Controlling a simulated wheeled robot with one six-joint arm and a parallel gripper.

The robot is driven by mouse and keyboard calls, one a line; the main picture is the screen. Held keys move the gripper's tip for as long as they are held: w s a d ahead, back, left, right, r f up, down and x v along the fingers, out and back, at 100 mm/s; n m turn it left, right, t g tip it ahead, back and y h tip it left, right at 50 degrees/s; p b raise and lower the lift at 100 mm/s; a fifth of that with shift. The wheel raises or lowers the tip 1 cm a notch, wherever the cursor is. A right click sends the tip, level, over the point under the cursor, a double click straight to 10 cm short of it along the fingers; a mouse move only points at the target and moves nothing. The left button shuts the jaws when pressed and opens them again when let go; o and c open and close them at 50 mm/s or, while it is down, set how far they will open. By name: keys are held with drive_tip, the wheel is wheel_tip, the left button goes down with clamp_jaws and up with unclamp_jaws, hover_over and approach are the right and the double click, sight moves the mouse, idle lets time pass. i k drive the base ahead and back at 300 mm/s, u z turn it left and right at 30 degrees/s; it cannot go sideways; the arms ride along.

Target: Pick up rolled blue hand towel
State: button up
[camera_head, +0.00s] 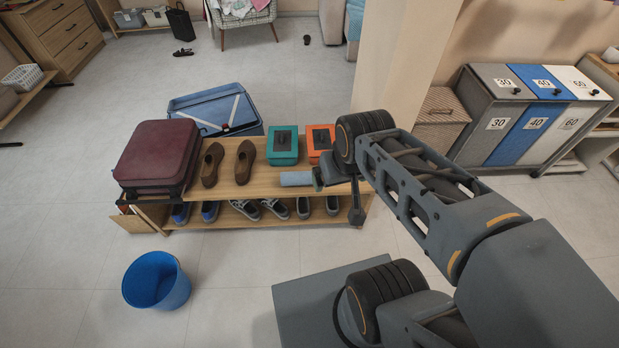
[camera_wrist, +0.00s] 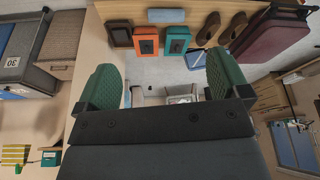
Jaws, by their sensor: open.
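The rolled blue hand towel (camera_head: 296,179) lies on the front edge of the wooden shoe bench's top, right of the brown shoes. In the wrist view the light blue towel (camera_wrist: 166,15) shows near the top edge, beyond the fingertips. My gripper (camera_wrist: 161,66) is open, with its two green fingers wide apart and nothing between them. In the head view my gripper (camera_head: 319,179) is just right of the towel, partly hidden behind my own wrist. I cannot tell whether it touches the towel.
The shoe bench (camera_head: 228,188) also carries a maroon suitcase (camera_head: 157,152), brown shoes (camera_head: 212,164), a teal box (camera_head: 283,146) and an orange box (camera_head: 320,138). Shoes stand on its lower shelf. A blue bucket (camera_head: 156,281) stands in front. Numbered bins (camera_head: 535,122) are at the right.

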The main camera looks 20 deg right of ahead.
sight(296, 178)
drive_tip(key=u, duration=0.1)
drive_tip(key=k, duration=0.45)
drive_tip(key=z, duration=0.7)
drive_tip(key=i, duration=1.25)
drive_tip(key=u, duration=0.8)
